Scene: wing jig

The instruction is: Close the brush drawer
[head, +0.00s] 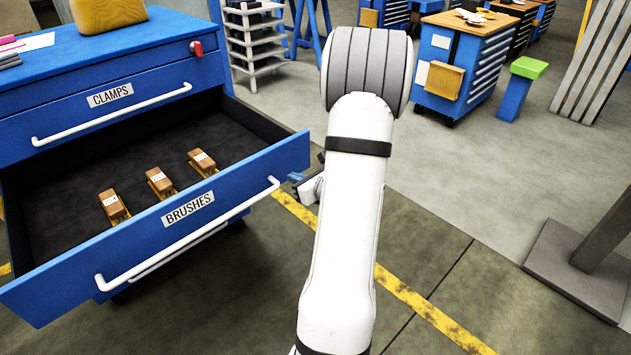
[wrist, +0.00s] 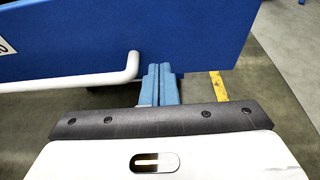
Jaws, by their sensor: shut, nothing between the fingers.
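The brush drawer (head: 236,183) is pulled far out of the blue cabinet, and its front carries a BRUSHES label and a white bar handle (head: 190,240). Three brushes with wooden blocks (head: 158,181) lie inside on the dark liner. My gripper (head: 300,184) is at the right end of the drawer front, partly hidden behind my white arm. In the wrist view my gripper's blue fingers (wrist: 158,80) are shut together with nothing between them. They stand just right of the handle's end, in front of the drawer front (wrist: 195,35). I cannot tell whether they touch it.
The shut CLAMPS drawer (head: 110,97) is above the brush drawer. A white shelf rack (head: 257,40) stands behind the cabinet. A post on a square base (head: 580,265) stands at the right. The floor between is open, with a yellow line (head: 420,303).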

